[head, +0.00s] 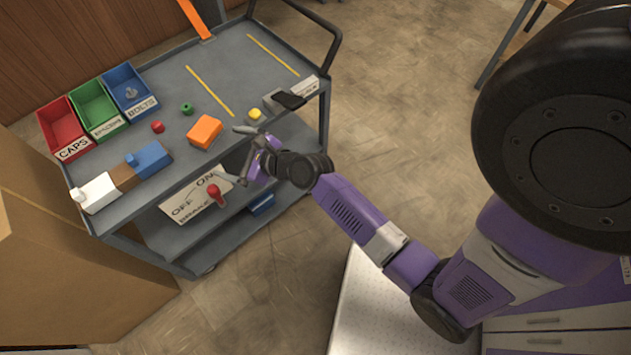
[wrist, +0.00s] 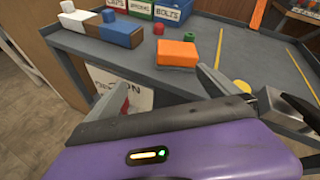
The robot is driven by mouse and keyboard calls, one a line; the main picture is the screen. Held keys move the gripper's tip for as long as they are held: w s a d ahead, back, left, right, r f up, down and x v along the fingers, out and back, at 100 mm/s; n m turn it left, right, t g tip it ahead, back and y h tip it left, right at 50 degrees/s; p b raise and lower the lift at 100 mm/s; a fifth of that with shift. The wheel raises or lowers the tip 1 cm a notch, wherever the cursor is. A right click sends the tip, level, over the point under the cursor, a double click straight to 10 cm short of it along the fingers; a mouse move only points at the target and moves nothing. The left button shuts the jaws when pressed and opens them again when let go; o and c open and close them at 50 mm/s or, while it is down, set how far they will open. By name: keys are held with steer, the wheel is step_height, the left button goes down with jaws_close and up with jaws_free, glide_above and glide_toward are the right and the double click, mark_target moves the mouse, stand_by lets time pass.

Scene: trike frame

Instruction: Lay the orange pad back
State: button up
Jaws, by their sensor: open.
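The orange pad (head: 205,132) is a small block lying on the grey cart top (head: 225,75), close to the front edge. My gripper (head: 231,154) is at the cart's front edge, on the near side of the pad. Its fingers are spread and hold nothing. In the wrist view the gripper (wrist: 160,87) has one finger to the left and one to the right, with the pad ahead of the gap and apart from them.
Red, green and blue bins (head: 95,108) stand at the cart's left end. A white, brown and blue block row (head: 125,178), red and green pieces, a yellow piece (head: 255,114) and a black-topped item (head: 287,99) surround the pad. A red-knobbed brake lever (head: 214,192) is below.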

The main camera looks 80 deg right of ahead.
steer(key=s+a+r+n, duration=0.2)
steer(key=s+a+n, duration=1.1)
steer(key=s+n, duration=0.3)
steer(key=s+a+r+n+y, duration=0.1)
steer(key=s+a+r+n, duration=0.2)
steer(key=s+r+n, duration=0.3)
steer(key=s+a+r+n+t+y, duration=0.1)
steer(key=s+a+r+n+y, duration=0.1)
steer(key=s+r+n, duration=0.3)
step_height(320, 180, up, 3)
steer(key=a+n, duration=0.1)
steer(key=n, duration=0.6)
steer(key=shift+s+a+n+t, duration=0.2)
steer(key=shift+s+n+t, duration=0.1)
steer(key=shift+s+n, duration=0.1)
